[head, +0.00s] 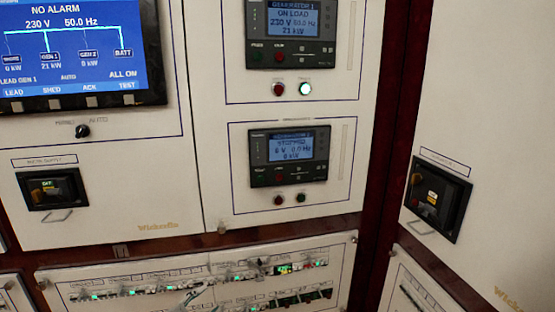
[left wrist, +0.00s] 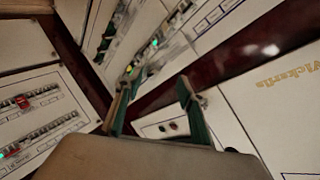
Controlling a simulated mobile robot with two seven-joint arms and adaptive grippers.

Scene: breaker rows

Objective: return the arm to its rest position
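My left gripper (left wrist: 153,98) shows in the left wrist view, with its two green-lined fingers standing apart. I see nothing held between them. Beyond the fingertips are panel faces and a breaker row, and I see no clear contact with them. In the head view, small pale shapes at the bottom edge, in front of the breaker panel (head: 120,278), may be part of this gripper, but they are too unclear to tell. My right gripper is in neither view.
A large display (head: 75,50), two generator controllers (head: 290,32) (head: 289,156) and a left handle unit (head: 53,188) fill the cabinet front. Another handle unit (head: 437,197) is on the right panel. Dark red frame strips (left wrist: 240,60) run between panels.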

